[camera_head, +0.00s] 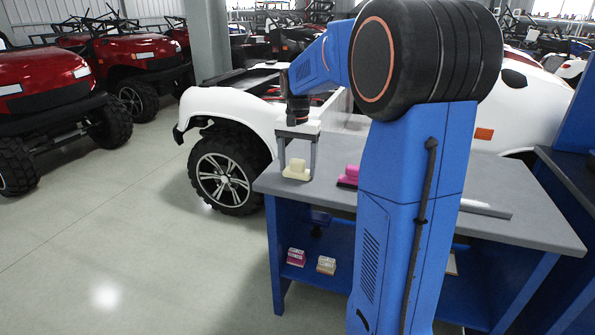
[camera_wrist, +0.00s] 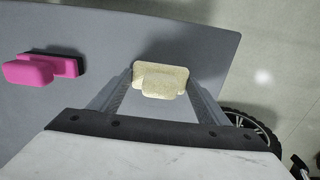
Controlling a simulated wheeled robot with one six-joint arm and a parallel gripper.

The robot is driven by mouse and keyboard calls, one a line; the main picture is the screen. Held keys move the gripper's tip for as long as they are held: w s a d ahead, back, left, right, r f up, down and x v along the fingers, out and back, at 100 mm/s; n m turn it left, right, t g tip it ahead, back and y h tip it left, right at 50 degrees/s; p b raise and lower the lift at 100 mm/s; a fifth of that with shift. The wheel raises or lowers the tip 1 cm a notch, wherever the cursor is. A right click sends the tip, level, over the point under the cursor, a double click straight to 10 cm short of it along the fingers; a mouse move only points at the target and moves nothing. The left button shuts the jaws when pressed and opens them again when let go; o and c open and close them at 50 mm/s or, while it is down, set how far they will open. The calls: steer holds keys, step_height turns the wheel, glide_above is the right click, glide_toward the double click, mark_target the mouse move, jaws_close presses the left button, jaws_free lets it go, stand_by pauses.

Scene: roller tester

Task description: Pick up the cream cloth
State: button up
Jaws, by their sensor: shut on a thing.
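The cream cloth (camera_head: 296,170) is a small pale block near the left end of the grey workbench top. It also shows in the wrist view (camera_wrist: 160,80), between the tips of my two fingers. My gripper (camera_head: 298,165) points down over the bench and is shut on the cream cloth, with a finger at each side of it. Whether the cloth touches the bench top or is just above it, I cannot tell.
A pink block with a dark base (camera_head: 349,176) stands on the grey bench (camera_head: 478,178), right of the cloth. Small pink (camera_head: 296,257) and tan (camera_head: 326,265) boxes sit on the lower shelf. A white vehicle (camera_head: 226,108) stands behind the bench.

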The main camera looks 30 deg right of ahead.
mark_target(298, 160)
step_height(298, 160, up, 10)
stand_by(0.6)
